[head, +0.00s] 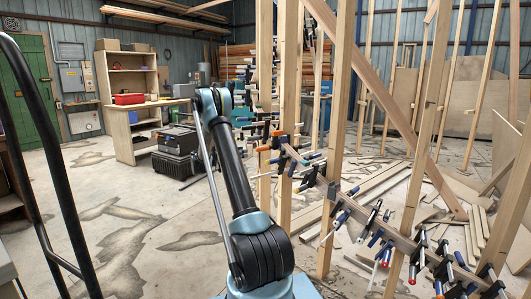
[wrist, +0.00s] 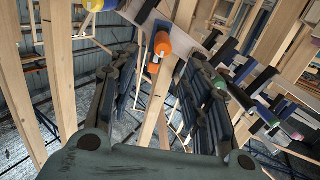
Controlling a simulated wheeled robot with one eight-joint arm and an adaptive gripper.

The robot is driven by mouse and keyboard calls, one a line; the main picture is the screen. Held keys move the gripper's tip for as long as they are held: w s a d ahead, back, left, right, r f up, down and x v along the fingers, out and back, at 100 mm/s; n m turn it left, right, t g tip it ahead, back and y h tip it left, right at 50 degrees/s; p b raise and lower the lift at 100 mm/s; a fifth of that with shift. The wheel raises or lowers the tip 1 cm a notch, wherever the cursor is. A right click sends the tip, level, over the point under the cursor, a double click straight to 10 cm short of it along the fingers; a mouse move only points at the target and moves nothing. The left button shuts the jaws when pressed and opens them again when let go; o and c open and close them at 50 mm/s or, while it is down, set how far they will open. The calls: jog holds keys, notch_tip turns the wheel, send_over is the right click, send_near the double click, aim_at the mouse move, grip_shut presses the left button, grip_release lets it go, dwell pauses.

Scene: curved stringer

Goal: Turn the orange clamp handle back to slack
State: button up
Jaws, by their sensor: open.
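The orange clamp handle (wrist: 163,44) shows in the wrist view as a short upright cylinder, with a smaller orange piece (wrist: 153,68) just below it. My gripper (wrist: 158,62) is open, with one dark finger on each side of the view. The orange handle appears between the fingertips and seems to lie beyond them; I cannot tell whether either finger touches it. In the head view small orange handles (head: 275,160) show on the clamps along the curved stringer, beside a wooden post. My gripper is not clearly seen in the head view.
Several other clamps with blue, black and green handles (wrist: 240,97) crowd the right of the wrist view. Upright wooden posts (head: 289,100) stand close around the stringer (head: 400,240). Loose boards (head: 380,180) lie on the floor behind. The floor at left (head: 130,205) is clear.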

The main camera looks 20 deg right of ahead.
send_near(272, 148)
jog(key=d, duration=0.2)
jog(key=w+d, duration=0.1)
jog(key=d, duration=0.1)
jog(key=w+d, duration=0.1)
jog(key=d, duration=0.1)
jog(key=shift+d+f, duration=0.1)
jog(key=shift+d, duration=0.15)
dwell(0.3)
grip_shut()
